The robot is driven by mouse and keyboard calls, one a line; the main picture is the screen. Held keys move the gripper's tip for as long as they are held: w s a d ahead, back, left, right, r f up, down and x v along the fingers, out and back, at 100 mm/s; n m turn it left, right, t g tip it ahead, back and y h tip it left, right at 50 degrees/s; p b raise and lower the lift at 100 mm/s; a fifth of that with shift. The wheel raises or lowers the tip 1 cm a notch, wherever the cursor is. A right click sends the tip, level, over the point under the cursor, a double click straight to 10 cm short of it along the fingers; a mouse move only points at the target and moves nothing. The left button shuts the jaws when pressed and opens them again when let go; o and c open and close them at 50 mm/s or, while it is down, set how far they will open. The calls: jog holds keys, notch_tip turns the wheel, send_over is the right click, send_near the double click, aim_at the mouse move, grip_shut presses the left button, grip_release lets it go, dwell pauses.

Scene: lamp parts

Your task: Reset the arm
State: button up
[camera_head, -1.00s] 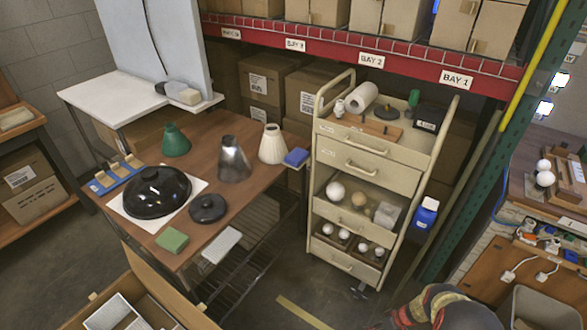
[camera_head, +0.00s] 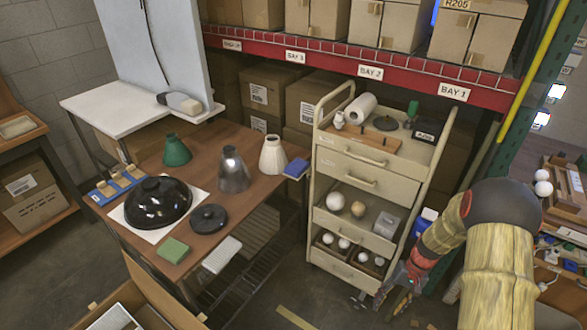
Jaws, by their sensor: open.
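My arm (camera_head: 497,265) rises from the bottom right, with a pale bamboo-like link, a dark rounded joint and a red and straw-coloured forearm bending down to the left. My gripper (camera_head: 393,298) is small in the picture, low beside the right side of the beige drawer cart (camera_head: 340,267). Its jaws are open, and I see nothing held between them. The exact gap between gripper and cart cannot be told.
The wooden table (camera_head: 262,188) at left bears lamp shades, a black dome (camera_head: 158,203) and a green sponge (camera_head: 173,250). Red shelving (camera_head: 340,68) spans the back. Floor is open before the cart.

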jog(key=s+a+r+n+t+h+p, duration=0.1)
jog(key=s+a+r, duration=0.3)
jog(key=r, duration=1.1)
jog(key=s+a+r+n+t+h+p, duration=0.1)
jog(key=s+a+r+t, duration=0.3)
jog(key=r, duration=1.1)
jog(key=s+a+r+n+t+h+p, duration=0.1)
jog(key=s+a+r+t, duration=0.2)
jog(key=s+r, duration=0.6)
notch_tip(320, 180, up, 6)
jog(key=shift+s+a+r+h+p, duration=0.25)
jog(key=shift+a+h+p, duration=0.15)
jog(key=shift+a, duration=0.3)
